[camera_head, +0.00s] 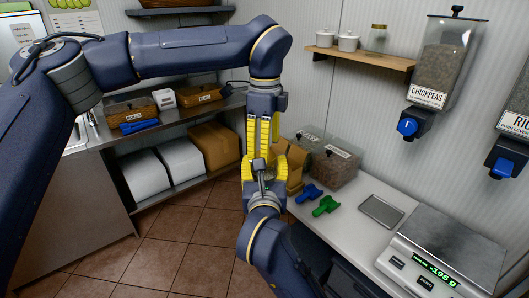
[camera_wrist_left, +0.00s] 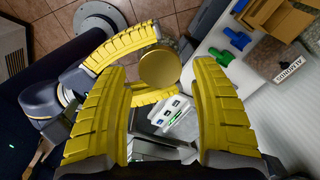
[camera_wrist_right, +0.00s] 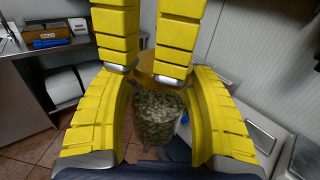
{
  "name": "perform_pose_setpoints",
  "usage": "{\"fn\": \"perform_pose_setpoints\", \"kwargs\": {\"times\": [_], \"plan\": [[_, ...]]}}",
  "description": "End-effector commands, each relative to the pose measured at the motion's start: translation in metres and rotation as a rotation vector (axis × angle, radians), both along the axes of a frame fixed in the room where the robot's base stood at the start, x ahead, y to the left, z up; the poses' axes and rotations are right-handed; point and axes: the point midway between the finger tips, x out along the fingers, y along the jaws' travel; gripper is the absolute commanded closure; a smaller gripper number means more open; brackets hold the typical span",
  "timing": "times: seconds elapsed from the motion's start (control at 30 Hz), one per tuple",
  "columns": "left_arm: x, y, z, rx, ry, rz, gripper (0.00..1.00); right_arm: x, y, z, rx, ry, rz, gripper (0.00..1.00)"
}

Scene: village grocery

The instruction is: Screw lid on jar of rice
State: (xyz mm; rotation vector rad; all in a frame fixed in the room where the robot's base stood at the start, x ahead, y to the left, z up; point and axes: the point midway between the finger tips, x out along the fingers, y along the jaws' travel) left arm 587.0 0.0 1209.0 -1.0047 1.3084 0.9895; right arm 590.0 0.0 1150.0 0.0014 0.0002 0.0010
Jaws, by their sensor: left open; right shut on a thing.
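A jar (camera_wrist_right: 158,120) of pale grains stands between the yellow fingers of my right gripper (camera_head: 263,172), which is shut on it from below. A round gold lid (camera_wrist_left: 160,67) sits at the jar's mouth; it also shows in the right wrist view (camera_wrist_right: 164,66). I cannot tell how tightly it is seated. My left gripper (camera_head: 262,152) points down from above, open, with its fingertips close to the lid, one on either side. In the head view the fingers hide most of the jar and lid.
On the counter at right lie a blue scoop (camera_head: 309,193), a green scoop (camera_head: 326,206), a small grey tray (camera_head: 382,210) and a scale (camera_head: 455,243) reading -195 g. A chickpea dispenser (camera_head: 446,65) hangs on the wall. Bins (camera_head: 335,165) stand behind the grippers. The tiled floor below is clear.

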Motion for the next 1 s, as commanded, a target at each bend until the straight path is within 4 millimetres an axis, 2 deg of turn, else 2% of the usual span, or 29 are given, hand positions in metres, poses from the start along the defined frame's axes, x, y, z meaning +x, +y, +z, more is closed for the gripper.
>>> {"fn": "perform_pose_setpoints", "kwargs": {"times": [0.1, 0.2, 0.43, 0.47, 0.5, 0.77, 1.0], "plan": [[0.0, 0.0, 0.014, 0.0, -0.003, 0.001, 0.36, 0.0, 0.0, 0.001, 0.0, -0.002, 0.0, 1.0], [0.0, 0.0, 0.02, 0.0, -0.001, 0.0, 0.36, 0.0, 0.0, 0.001, 0.0, -0.002, 0.0, 1.0], [0.0, 0.0, 0.021, 0.0, 0.0, 0.0, 0.36, 0.0, 0.0, 0.001, 0.0, -0.002, 0.0, 1.0], [0.0, 0.0, 0.021, 0.0, 0.0, 0.0, 0.32, 0.0, 0.0, 0.001, 0.0, -0.002, 0.0, 1.0], [0.0, 0.0, 0.022, 0.0, -0.001, 0.005, 0.32, 0.0, 0.0, 0.001, 0.0, -0.002, 0.0, 1.0], [-0.001, -0.001, 0.051, -0.003, -0.003, 0.157, 0.32, 0.0, 0.0, 0.001, 0.0, -0.002, 0.0, 1.0], [-0.001, -0.001, 0.053, -0.004, -0.001, 0.175, 0.32, 0.0, 0.0, 0.001, 0.0, -0.002, 0.0, 1.0]]}}
